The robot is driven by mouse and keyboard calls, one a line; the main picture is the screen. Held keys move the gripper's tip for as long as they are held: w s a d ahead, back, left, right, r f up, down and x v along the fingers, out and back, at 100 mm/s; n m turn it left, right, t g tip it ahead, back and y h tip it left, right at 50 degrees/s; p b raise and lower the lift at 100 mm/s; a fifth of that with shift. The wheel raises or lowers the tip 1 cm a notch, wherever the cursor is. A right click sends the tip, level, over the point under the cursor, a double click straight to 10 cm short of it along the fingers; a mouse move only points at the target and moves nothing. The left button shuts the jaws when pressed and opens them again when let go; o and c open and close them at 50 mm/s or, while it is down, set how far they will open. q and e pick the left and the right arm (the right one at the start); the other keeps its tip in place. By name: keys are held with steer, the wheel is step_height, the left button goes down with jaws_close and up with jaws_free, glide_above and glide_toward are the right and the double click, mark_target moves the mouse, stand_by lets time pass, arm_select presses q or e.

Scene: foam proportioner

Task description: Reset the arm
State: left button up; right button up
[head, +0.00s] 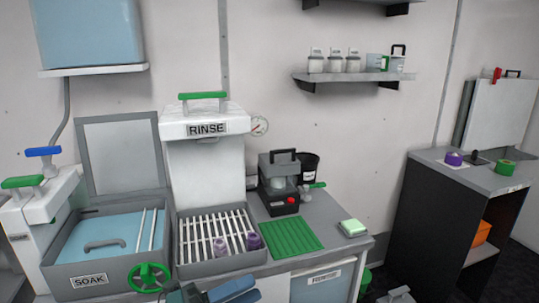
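My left gripper (215,293) is at the bottom edge of the head view, in front of the counter and right of the green valve wheel (149,277). Only its blue and grey upper part shows. The frame cuts it off, so I cannot tell how its fingers stand or whether it holds anything. I cannot make out my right gripper in this view.
The SOAK basin (70,270) has its lid raised. A slatted rack (200,240) holds two purple pieces. A green mat (290,237), a black device (278,190) and a pale green sponge (352,228) sit right of it. A dark cabinet (425,225) stands at right.

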arm_select(q)
steer(key=s+a+f+n+t+y, duration=0.1)
steer(key=s+a+f+n+y, duration=0.2)
steer(key=f+n, duration=0.5)
steer(key=s+a+f+n+t+y+p, duration=0.1)
steer(key=s+a+f+n+y, duration=0.2)
steer(key=n, duration=0.9)
steer(key=s+a+f+n+y+p, duration=0.1)
steer(key=s+a+f+n+y, duration=0.2)
steer(key=s+f+n+y, duration=0.3)
step_height(320, 180, down, 7)
steer(key=n+y, duration=0.4)
steer(key=shift+a+r+n+t, duration=0.15)
steer(key=shift+a+n+t, duration=0.15)
steer(key=shift+t, duration=0.1)
steer(key=shift+s, duration=0.1)
